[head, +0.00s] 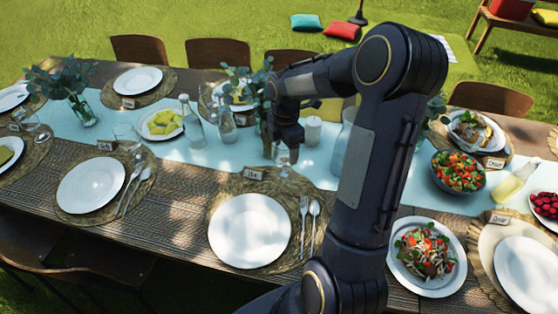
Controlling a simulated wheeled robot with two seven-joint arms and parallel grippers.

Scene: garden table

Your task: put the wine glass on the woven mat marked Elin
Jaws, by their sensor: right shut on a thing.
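My right arm crosses the picture in front of the table. My right gripper (287,146) points down above the pale runner and is shut on the wine glass (285,168), which shows only faintly under the fingers. The glass is at the upper right edge of a round woven mat (219,215) with a white plate, fork and spoon. I cannot tell whether its foot touches anything. A small name card (254,173) stands at that mat's back edge; its short writing may read Elin, but is too small to be sure. My left gripper is not in view.
The plate (250,230) fills most of that mat. Glass bottles (192,128), a candle (312,130) and a carafe (342,145) stand behind on the runner. A salad plate (426,257) and a salad bowl (459,172) are to the right.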

